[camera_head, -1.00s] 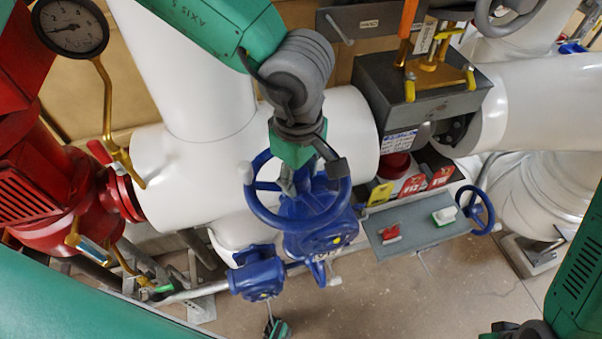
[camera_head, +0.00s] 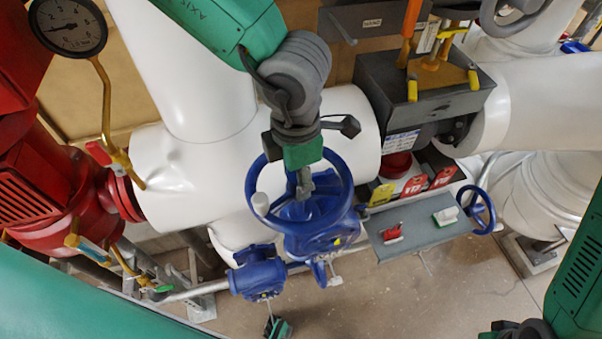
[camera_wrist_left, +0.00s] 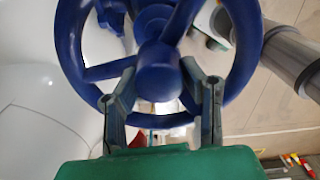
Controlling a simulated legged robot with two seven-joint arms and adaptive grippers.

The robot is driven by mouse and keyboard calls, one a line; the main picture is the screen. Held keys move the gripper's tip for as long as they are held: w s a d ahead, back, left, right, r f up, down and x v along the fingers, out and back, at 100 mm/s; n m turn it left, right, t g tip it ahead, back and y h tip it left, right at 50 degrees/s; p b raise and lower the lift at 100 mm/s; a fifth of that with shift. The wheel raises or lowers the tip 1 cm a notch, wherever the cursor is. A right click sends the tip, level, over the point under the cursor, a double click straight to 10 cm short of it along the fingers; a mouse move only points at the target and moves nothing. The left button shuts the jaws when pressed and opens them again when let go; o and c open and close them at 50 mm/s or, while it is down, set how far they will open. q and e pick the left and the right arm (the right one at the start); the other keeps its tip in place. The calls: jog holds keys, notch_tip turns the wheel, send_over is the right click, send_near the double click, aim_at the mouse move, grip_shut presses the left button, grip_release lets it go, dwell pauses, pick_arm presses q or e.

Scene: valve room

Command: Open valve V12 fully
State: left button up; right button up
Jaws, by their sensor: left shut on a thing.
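A blue valve with a large blue handwheel (camera_head: 338,205) stands at mid-picture in the head view, below the white pipe. No V12 label can be read on it. A white knob (camera_head: 260,204) sits on the left of the wheel's rim. My left gripper (camera_head: 303,188) reaches down from above over the wheel's middle. In the left wrist view, its two fingers (camera_wrist_left: 160,72) are shut around the round blue hub (camera_wrist_left: 158,78), between the spokes. The fingertips are partly hidden in the head view.
A grey shelf (camera_head: 415,236) with a red and a white-green item is right of the wheel. A small blue handwheel (camera_head: 480,211) is at its end. A grey box (camera_head: 440,90) with yellow handles is behind. A red valve body (camera_head: 65,215) and pressure gauge (camera_head: 68,27) are left.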

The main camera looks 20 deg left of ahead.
pick_arm(q)
jog(key=n, duration=0.5)
jog(key=shift+w, duration=0.2)
jog(key=shift+w+r+n, duration=0.1)
jog(key=shift+w+n, duration=0.05)
jog(key=shift+n, duration=1.65)
jog(key=o, duration=1.1)
jog(key=shift+c, duration=0.2)
jog(key=shift+o, duration=1)
jog(key=shift+w, duration=0.1)
jog(key=shift+a, duration=0.1)
